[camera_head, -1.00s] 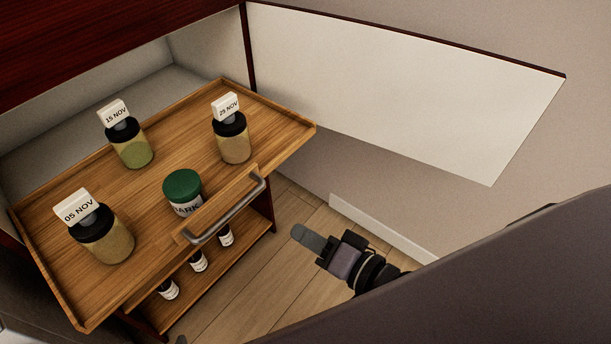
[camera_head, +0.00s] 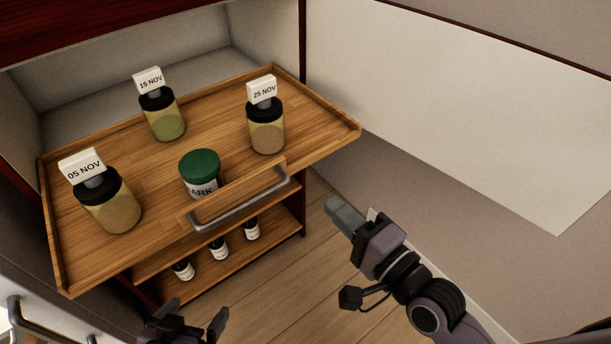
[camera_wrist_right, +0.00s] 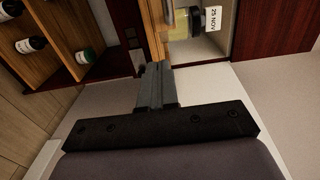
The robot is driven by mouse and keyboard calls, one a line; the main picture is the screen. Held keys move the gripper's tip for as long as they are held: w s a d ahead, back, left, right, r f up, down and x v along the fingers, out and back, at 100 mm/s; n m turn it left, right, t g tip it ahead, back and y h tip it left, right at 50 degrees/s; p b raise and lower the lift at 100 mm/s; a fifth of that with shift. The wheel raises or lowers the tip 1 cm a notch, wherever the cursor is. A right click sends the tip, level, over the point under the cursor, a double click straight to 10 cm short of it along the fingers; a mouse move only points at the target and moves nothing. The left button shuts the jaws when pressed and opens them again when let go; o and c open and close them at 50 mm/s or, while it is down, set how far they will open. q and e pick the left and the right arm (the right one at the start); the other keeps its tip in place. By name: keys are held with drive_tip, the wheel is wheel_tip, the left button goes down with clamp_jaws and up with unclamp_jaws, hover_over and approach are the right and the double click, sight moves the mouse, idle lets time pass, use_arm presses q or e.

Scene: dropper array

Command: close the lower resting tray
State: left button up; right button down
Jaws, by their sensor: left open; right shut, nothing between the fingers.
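A wooden tray (camera_head: 105,165) with a raised rim stands pulled out of the cabinet. Its front carries a grey bar handle (camera_head: 245,205). Jars tagged 05 NOV (camera_head: 110,205), 15 NOV (camera_head: 165,120) and 25 NOV (camera_head: 266,135) stand upright on it, with a green-lidded jar (camera_head: 199,175) near the handle. My right gripper (camera_head: 337,208) is shut and empty, right of the handle and apart from it. In the right wrist view its shut fingers (camera_wrist_right: 155,80) point toward the cabinet. My left gripper (camera_head: 196,325) is open at the bottom edge, in front of the tray and below it; it is partly cut off.
A lower wooden shelf (camera_head: 200,281) holds small dark bottles (camera_head: 219,250) under the tray. A white door panel (camera_head: 470,110) stands open on the right. Wood floor (camera_head: 285,295) is clear between my grippers. Another handle (camera_head: 35,325) shows at the lower left.

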sight(293, 167)
drive_tip(key=b+x, duration=0.1)
drive_tip(key=x, duration=0.7)
drive_tip(key=shift+w+a, duration=0.35)
drive_tip(key=shift+w, duration=0.25)
drive_tip(key=shift+w+a, duration=0.1)
